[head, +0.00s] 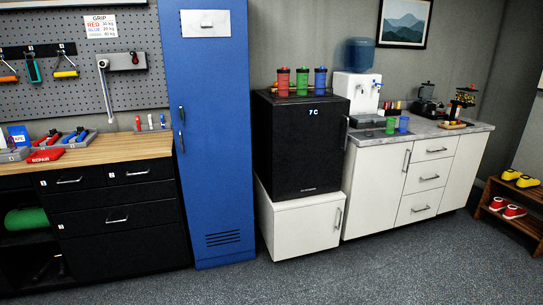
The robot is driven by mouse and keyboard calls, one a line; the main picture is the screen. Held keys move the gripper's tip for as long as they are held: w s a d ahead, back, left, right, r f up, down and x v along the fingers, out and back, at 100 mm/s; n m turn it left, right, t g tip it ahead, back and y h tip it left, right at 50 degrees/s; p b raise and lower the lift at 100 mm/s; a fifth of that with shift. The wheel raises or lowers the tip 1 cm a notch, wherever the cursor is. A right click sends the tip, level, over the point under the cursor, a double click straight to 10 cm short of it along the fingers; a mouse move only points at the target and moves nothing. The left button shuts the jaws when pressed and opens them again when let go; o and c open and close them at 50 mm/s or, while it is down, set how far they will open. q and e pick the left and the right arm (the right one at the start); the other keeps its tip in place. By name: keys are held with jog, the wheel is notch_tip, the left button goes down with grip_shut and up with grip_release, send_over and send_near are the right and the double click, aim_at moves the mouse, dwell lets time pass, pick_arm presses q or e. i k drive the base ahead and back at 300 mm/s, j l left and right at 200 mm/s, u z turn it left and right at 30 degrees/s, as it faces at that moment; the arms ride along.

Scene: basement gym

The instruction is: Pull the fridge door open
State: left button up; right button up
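The fridge is a small black box (295,155) with a black front door (312,148) and a lit "7 C" readout near its top. Its door is shut. A vertical handle (347,132) runs along the door's right edge, close to the white counter unit. The fridge stands on a white cabinet (301,227). Neither of my grippers shows in the head view.
Red, green and blue cups (302,81) stand on the fridge. A tall blue locker (210,140) is close on its left. A white counter unit (384,192) with a water dispenser (357,97) is on its right. The floor (330,275) in front is clear.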

aim_at(309, 138)
jog(key=i+j+z, duration=0.25)
jog(key=i, duration=0.25)
jog(key=i+j+z, duration=0.25)
jog(key=i, duration=0.25)
jog(key=i+l, duration=0.15)
jog(key=i, duration=0.3)
jog(key=i+l+u, duration=0.1)
jog(key=i, duration=0.35)
jog(key=i+l, duration=0.15)
jog(key=i, duration=0.3)
jog(key=i+l+u, duration=0.1)
jog(key=i, duration=0.3)
